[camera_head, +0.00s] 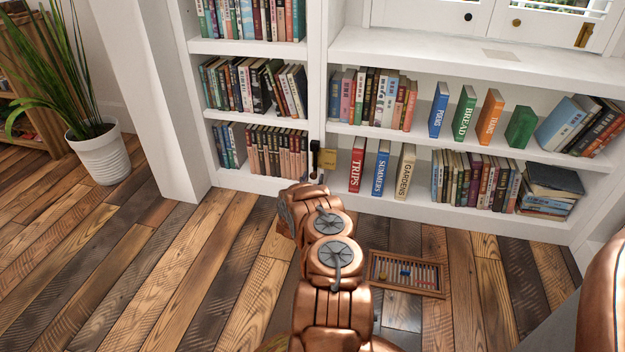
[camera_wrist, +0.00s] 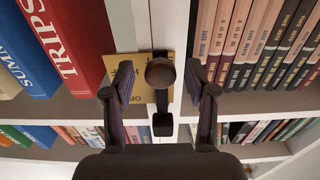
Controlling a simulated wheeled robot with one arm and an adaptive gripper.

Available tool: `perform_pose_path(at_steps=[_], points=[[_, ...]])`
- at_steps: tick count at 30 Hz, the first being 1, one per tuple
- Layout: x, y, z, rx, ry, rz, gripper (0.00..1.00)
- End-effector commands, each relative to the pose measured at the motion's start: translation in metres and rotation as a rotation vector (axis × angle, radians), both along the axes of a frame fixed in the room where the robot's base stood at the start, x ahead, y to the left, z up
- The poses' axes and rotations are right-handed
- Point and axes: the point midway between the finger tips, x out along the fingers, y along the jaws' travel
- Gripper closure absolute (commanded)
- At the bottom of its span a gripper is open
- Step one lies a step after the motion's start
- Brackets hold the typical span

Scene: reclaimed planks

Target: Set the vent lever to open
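The vent lever (camera_head: 314,160) is black and sits on the white upright between two bookcase sections. In the wrist view the lever (camera_wrist: 162,124) shows a round dark knob, a short bar and a black block in line. A gold plate (camera_head: 328,159) with partly hidden lettering is beside it; the plate also shows in the wrist view (camera_wrist: 128,66). I cannot tell the lever's setting. My gripper (camera_wrist: 159,84) is open, with one finger on each side of the knob; I see no clear contact. In the head view my gripper (camera_head: 312,184) is small, just below the lever.
A red TRIPS book (camera_head: 357,165) stands right of the lever; brown books (camera_head: 275,152) fill the shelf to its left. A potted plant (camera_head: 102,155) stands at left. Open floor lies left of my arm.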

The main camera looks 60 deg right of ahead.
Motion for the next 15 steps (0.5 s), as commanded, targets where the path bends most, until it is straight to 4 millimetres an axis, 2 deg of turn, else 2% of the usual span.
perform_pose_path(at_steps=[2, 15], points=[[0.0001, 0.0, 0.0, 0.0, 0.0, 0.0, 0.52], [0.0, 0.0001, 0.0, 0.0, -0.001, 0.0, 0.98]])
